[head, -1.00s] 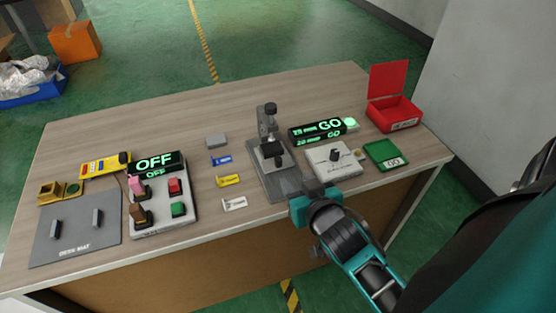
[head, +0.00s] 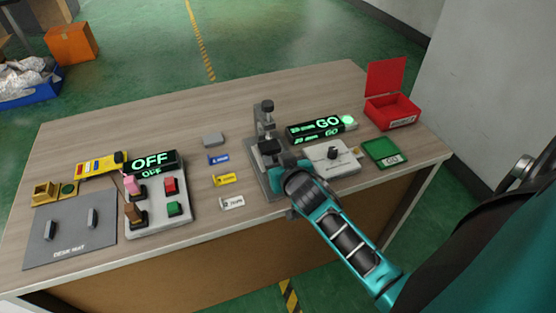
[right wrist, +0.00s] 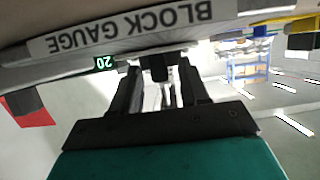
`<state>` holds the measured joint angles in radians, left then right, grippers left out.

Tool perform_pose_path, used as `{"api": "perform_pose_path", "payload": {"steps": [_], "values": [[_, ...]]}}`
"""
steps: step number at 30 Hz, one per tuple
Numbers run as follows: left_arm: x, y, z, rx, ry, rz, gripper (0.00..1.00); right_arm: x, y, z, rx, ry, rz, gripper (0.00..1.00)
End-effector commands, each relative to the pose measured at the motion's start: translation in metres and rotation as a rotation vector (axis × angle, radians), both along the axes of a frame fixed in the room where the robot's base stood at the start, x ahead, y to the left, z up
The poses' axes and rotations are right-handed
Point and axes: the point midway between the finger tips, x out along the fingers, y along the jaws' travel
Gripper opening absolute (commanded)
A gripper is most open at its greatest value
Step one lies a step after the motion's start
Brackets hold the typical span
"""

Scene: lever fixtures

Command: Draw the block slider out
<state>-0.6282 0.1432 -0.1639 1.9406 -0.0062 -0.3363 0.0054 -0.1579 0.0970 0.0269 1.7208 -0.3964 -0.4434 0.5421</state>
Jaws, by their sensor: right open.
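The grey block gauge stand (head: 266,125) stands right of the table's middle, with a dark block on its front. My right gripper (head: 278,168) is at the front of this stand, low over its base, and its wrist hides part of it. In the right wrist view the two dark fingers (right wrist: 158,88) are apart. A small dark piece (right wrist: 158,67), perhaps the slider's grip, shows between or just beyond their tips; I cannot tell whether they touch it. Above it is an upside-down BLOCK GAUGE label (right wrist: 120,34). My left gripper is not in view.
A green-lit GO display (head: 318,129) stands behind a light box with a dark knob (head: 333,156). Several small tags and an OFF switch panel (head: 158,205) lie left.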

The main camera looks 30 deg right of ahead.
Motion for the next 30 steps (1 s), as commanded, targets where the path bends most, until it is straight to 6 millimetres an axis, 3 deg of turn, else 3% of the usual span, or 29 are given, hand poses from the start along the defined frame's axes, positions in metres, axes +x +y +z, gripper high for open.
{"api": "perform_pose_path", "payload": {"steps": [3, 17, 30], "values": [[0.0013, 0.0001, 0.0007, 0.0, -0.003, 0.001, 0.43, -0.0002, 0.0001, 0.0, 0.0, 0.0, 0.0, 0.43], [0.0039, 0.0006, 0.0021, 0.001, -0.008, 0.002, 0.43, -0.0006, 0.0003, -0.0002, 0.0, 0.0, 0.0, 0.0], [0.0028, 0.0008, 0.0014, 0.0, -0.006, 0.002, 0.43, -0.0002, 0.0005, -0.0003, 0.001, 0.001, 0.001, 0.0]]}}
